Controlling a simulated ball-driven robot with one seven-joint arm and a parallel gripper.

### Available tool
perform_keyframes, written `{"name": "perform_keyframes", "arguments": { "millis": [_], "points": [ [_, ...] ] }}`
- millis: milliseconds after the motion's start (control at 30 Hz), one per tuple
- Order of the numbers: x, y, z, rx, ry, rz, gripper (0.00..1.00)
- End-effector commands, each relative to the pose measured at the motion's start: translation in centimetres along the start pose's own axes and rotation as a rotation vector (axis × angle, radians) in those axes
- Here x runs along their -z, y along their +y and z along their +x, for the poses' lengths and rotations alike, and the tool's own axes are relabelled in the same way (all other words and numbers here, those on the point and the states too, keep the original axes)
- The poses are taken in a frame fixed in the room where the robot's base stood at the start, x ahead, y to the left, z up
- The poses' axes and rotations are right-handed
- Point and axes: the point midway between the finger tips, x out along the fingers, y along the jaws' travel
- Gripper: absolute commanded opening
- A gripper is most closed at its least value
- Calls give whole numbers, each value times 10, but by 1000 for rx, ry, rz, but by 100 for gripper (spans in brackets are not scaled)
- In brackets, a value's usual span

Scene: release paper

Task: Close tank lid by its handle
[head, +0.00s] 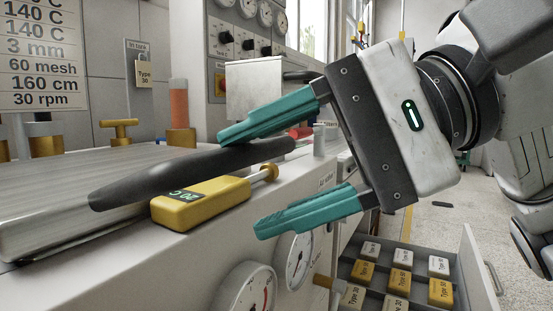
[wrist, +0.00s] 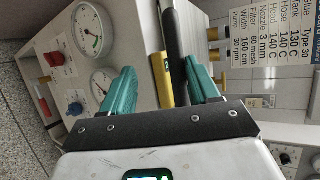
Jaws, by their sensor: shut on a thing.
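The tank lid (head: 70,195) is a flat metal plate at the left of the head view. It lies low and nearly level; I cannot tell whether it is fully seated. Its long black handle (head: 160,178) runs along the front side and also shows in the wrist view (wrist: 173,50). My gripper (head: 262,180) is shut on the handle, its teal fingers set wide. The upper finger is against the handle's far side, and a gap shows near the lower finger. In the wrist view my gripper (wrist: 162,90) has the handle close to the right finger.
A yellow gauge tool (head: 200,203) marked with a temperature lies just in front of the handle, between the fingers. Dials (head: 299,262) are on the machine front below. An open drawer (head: 470,265) with labelled blocks is at lower right. Brass fittings (head: 120,130) stand behind the lid.

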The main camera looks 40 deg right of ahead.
Motion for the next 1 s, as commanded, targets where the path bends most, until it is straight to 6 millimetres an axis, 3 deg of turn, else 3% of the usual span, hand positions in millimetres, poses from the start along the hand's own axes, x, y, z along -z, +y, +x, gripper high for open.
{"name": "perform_keyframes", "arguments": {
  "millis": [33,233,333,367,700,1000],
  "points": [
    [0,8,3,-24,4,0,36],
    [0,4,-12,-20,4,0,38],
    [0,2,-30,-15,4,2,36],
    [0,2,-36,-14,6,2,29],
    [0,-1,-96,-2,2,2,29],
    [0,1,-110,0,0,0,29]
  ]
}}
